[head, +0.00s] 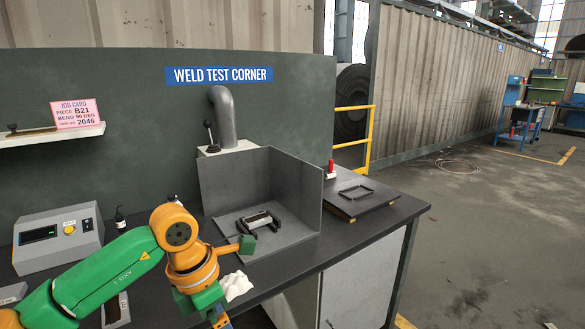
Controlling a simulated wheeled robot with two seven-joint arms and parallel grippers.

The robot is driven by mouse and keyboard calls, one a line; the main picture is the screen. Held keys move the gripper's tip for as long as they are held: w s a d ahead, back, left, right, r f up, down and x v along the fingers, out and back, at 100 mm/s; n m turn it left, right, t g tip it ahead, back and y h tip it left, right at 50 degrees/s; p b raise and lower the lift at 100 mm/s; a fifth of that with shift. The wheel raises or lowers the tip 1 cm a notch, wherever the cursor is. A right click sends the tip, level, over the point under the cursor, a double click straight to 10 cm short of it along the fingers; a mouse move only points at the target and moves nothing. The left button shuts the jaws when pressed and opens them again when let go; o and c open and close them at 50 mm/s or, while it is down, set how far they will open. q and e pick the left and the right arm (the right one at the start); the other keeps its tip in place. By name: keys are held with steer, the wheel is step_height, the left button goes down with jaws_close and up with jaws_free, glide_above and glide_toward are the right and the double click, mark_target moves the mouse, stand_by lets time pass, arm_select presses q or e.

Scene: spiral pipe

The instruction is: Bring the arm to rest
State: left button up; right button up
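My green and orange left arm (180,236) comes in from the lower left. It bends over the front of the dark workbench and runs down out of the bottom edge. A short green-tipped part of it sticks out to the right, in front of the grey booth. A blue and orange part shows at the bottom edge, but no gripper fingers can be seen. My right arm and gripper are not in view. Inside the grey three-sided booth (268,180) a small pale metal piece (258,219) lies in a dark holder.
A control box (58,240) stands on the bench (405,212) at left. A white cloth (236,285) lies near the front edge. A dark plate (356,197) and a red-topped bottle (331,169) are right of the booth. Open floor (490,225) lies further right.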

arm_select(q)
steer(key=w+d+f+n+h, duration=0.1)
steer(key=d+n+h, duration=0.3)
steer(key=d+h, duration=0.25)
steer(key=w+d+f+n+h, duration=0.2)
steer(key=d+n+h, duration=0.1)
steer(key=d+h, duration=0.4)
steer(key=w+a+f+n+t, duration=0.2)
steer(key=w+f+n+t, duration=0.5)
steer(key=n, duration=0.6)
steer(key=s+a+f+n+t+y, duration=0.1)
steer(key=a+f+n+t+y, duration=0.5)
steer(key=f+n, duration=0.55)
steer(key=s+a+f+n+g+y, duration=0.3)
steer(key=s+a+f+n+y, duration=0.15)
steer(key=s+f, duration=0.5)
steer(key=s+a+f+n+g+y, duration=0.35)
steer(key=s+a+f, duration=0.25)
steer(key=s+f, duration=0.4)
steer(key=s+a+f+n+g+y, duration=0.1)
steer(key=s+f+n+g, duration=0.1)
steer(key=s, duration=0.8)
steer(key=s+a+f+n+g+y, duration=0.1)
steer(key=s+a+f+n+g, duration=0.1)
steer(key=s, duration=0.9)
step_height(320, 180, down, 3)
steer(key=shift+f+n+g+p, duration=0.15)
steer(key=shift+n+g+p, duration=0.15)
steer(key=shift+n+g, duration=0.5)
